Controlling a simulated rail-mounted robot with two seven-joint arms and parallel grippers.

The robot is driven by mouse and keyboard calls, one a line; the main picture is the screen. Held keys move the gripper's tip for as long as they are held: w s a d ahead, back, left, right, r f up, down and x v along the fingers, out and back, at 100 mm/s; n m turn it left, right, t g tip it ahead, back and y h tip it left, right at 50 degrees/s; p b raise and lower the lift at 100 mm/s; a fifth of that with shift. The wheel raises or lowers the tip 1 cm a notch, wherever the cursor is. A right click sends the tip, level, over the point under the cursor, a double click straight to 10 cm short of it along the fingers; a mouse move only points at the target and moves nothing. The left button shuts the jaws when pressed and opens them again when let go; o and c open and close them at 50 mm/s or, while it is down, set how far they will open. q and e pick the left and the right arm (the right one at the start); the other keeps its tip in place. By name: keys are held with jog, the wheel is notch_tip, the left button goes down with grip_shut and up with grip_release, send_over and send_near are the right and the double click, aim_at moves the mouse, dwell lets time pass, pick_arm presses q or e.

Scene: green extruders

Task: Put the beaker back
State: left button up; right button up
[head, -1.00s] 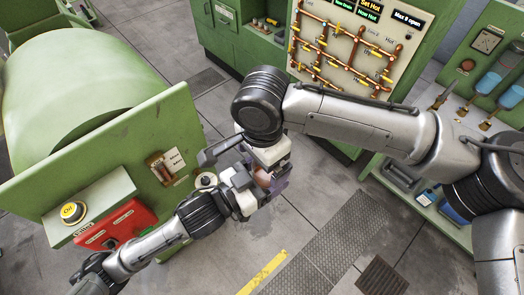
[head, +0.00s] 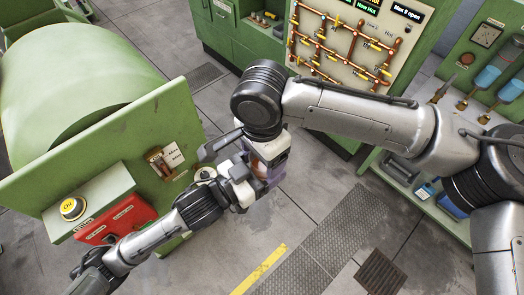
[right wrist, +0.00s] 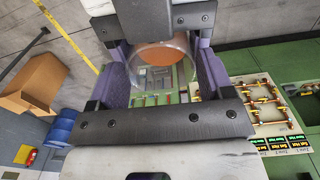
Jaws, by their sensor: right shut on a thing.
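My right gripper (right wrist: 163,80) is shut on a clear round beaker (right wrist: 150,52) with an orange-brown bottom or content, held between its two purple fingers in the right wrist view. In the head view my right gripper (head: 268,168) hangs below the black wrist joint, and the beaker is mostly hidden there. My left gripper (head: 243,186) is right beside it, on its left, overlapping it in the picture. Whether the two touch, and whether the left fingers are open, I cannot tell.
A green machine (head: 120,145) with a lever, a yellow button and a red box stands at the left. A pipe panel (head: 350,45) with valves is at the back. A green bench (head: 440,190) with blue containers is at the right. Grey floor is clear in front.

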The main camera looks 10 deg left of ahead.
jog(key=shift+o, duration=0.2)
jog(key=shift+w+a+r, duration=0.1)
jog(key=shift+a+r, duration=0.05)
jog(key=shift+a, duration=0.15)
jog(key=o, duration=1)
